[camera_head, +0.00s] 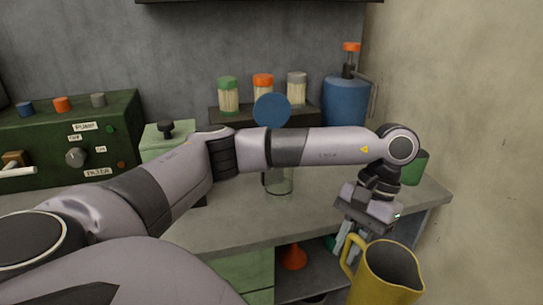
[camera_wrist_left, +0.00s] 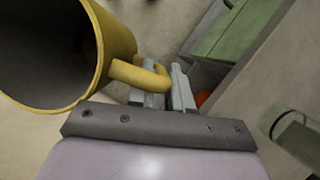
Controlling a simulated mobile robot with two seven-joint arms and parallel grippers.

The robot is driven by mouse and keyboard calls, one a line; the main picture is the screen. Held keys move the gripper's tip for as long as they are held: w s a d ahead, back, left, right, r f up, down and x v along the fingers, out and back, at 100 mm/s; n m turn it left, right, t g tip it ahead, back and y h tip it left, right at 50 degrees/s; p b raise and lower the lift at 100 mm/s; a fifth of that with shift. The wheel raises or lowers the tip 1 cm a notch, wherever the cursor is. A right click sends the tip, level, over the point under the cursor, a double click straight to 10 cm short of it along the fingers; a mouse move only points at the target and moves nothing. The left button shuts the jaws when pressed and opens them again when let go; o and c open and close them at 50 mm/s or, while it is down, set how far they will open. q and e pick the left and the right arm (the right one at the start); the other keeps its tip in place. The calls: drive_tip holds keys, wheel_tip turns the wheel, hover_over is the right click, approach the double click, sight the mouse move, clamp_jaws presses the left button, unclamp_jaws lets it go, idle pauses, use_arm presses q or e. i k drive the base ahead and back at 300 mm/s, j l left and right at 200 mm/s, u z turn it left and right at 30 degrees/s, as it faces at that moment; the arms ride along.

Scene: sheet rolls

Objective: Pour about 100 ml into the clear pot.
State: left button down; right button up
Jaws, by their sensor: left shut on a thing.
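A yellow jug (camera_head: 386,275) with a spout and a handle is at the lower right of the head view, in front of the counter's edge. It looks roughly upright. My left gripper (camera_head: 350,243) is shut on its handle, which shows between the fingers (camera_wrist_left: 163,84) in the left wrist view. The jug's mouth (camera_wrist_left: 128,50) fills the upper left there; I cannot tell how much liquid is inside. The clear pot (camera_head: 280,183) stands on the counter, partly hidden behind my left arm. A clear vessel (camera_wrist_left: 293,132) at the right of the wrist view appears to be it.
A green machine (camera_head: 70,140) with knobs stands at the left. Several lidded jars (camera_head: 228,96) stand on a shelf at the back. A blue container (camera_head: 345,100) is at the back right. An orange funnel (camera_head: 293,257) sits below the counter (camera_head: 225,232). A wall bounds the right.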

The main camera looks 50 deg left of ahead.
sight(278, 182)
drive_tip(key=u, duration=1.4)
drive_tip(key=k+l+u, duration=0.2)
drive_tip(key=k+l, duration=0.15)
drive_tip(key=l, duration=0.15)
drive_tip(key=k+l, duration=0.1)
drive_tip(key=l, duration=0.2)
drive_tip(key=k+l, duration=0.15)
drive_tip(key=l, duration=0.15)
